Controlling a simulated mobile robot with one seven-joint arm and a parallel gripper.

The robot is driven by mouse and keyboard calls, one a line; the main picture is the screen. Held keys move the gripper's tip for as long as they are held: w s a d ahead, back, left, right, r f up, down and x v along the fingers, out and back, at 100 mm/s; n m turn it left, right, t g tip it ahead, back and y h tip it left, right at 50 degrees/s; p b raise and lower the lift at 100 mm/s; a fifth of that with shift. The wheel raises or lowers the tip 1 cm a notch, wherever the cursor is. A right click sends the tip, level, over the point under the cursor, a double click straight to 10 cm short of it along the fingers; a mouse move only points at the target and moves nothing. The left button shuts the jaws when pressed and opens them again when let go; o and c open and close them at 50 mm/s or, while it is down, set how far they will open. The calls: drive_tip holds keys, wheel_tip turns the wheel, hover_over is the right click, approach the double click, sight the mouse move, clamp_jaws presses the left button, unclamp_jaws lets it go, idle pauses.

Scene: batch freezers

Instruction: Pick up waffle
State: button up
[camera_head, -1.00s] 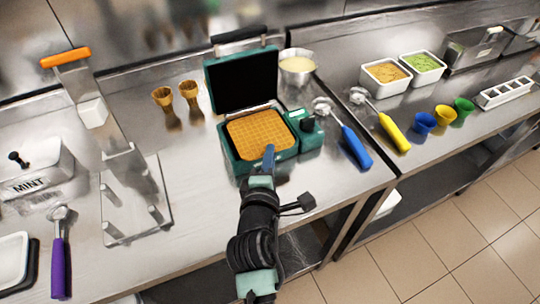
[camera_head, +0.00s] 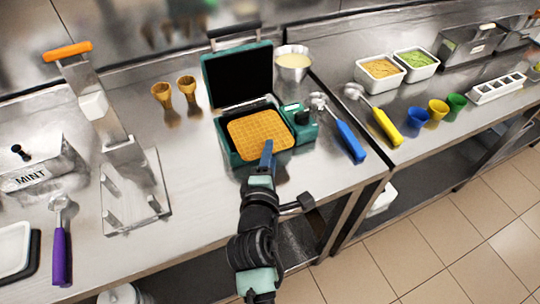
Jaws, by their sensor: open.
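The waffle (camera_head: 257,131) is golden, square with rounded corners, and lies flat on the lower plate of the open teal waffle iron (camera_head: 224,147). The iron's lid (camera_head: 236,78) stands up behind it. My gripper (camera_head: 266,152) reaches in from the front, with a blue finger at the waffle's near edge. It is open and holds nothing that I can see. Only one finger shows clearly, and I cannot tell whether it touches the waffle.
Right of the iron are a bowl of batter (camera_head: 293,64), a blue-handled scoop (camera_head: 349,141) and a yellow-handled scoop (camera_head: 385,126). Two waffle cones (camera_head: 163,94) stand to the left, with a metal press (camera_head: 120,150) farther left.

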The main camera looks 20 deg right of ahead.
drive_tip(key=shift+r, duration=0.1)
drive_tip(key=b+v, duration=0.1)
drive_tip(key=v, duration=1.2)
drive_tip(key=shift+c, duration=0.3)
